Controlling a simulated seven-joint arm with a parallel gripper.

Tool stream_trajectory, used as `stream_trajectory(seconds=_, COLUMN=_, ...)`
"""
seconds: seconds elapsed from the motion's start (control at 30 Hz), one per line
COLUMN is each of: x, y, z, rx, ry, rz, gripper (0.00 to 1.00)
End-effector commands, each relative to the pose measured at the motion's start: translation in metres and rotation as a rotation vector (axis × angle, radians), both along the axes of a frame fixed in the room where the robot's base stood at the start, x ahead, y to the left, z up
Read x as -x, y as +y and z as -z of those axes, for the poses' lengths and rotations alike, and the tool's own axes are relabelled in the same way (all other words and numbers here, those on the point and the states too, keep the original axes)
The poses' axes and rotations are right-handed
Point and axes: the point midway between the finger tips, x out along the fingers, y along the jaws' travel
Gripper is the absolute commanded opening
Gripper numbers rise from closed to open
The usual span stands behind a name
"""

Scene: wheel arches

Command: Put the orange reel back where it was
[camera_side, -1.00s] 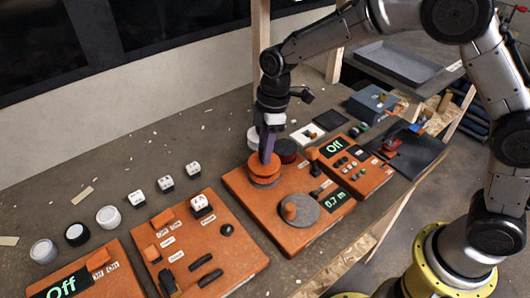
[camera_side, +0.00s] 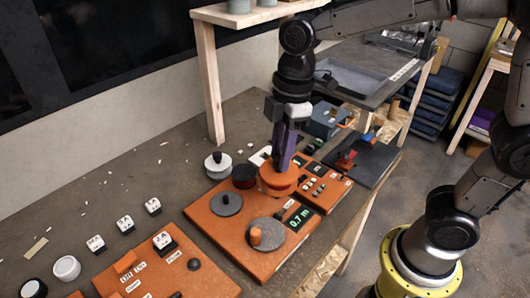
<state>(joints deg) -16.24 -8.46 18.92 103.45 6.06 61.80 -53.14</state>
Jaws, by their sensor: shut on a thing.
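The orange reel (camera_side: 277,183) is a round, flanged disc. My gripper (camera_side: 282,166) points down and is shut on the reel's middle; its fingertips are partly hidden there. The reel overlaps the back right corner of the large orange board and part of the smaller button panel; its height above them is hard to tell. On the large orange board (camera_side: 205,225), a grey disc with a short central peg (camera_side: 227,203) stands bare, to the left of the held reel. A larger grey disc with an orange knob (camera_side: 265,234) sits near the board's front right.
A white reel (camera_side: 218,166) and a dark reel (camera_side: 244,177) stand behind the board, the dark one close to the held reel. A green "0.7 m" display (camera_side: 299,217) is on the board. A wooden shelf post (camera_side: 208,85) rises behind.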

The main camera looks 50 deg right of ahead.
Motion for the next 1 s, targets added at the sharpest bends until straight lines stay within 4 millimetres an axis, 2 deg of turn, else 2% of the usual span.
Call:
stream_trajectory(seconds=0.07, x=-0.003, y=0.000, z=-0.008, rx=-0.001, ry=-0.004, rz=0.024, gripper=0.00)
stream_trajectory(seconds=0.17, x=-0.020, y=0.005, z=-0.024, rx=0.000, ry=-0.003, rz=0.052, gripper=0.00)
stream_trajectory(seconds=0.3, x=-0.056, y=0.016, z=-0.038, rx=0.001, ry=0.000, rz=0.089, gripper=0.00)
stream_trajectory(seconds=0.47, x=-0.099, y=0.029, z=-0.044, rx=0.001, ry=0.001, rz=0.126, gripper=0.00)
stream_trajectory(seconds=0.77, x=-0.173, y=0.052, z=-0.028, rx=0.001, ry=0.003, rz=0.175, gripper=0.00)
stream_trajectory(seconds=1.0, x=-0.225, y=0.070, z=0.007, rx=0.001, ry=0.003, rz=0.199, gripper=0.00)
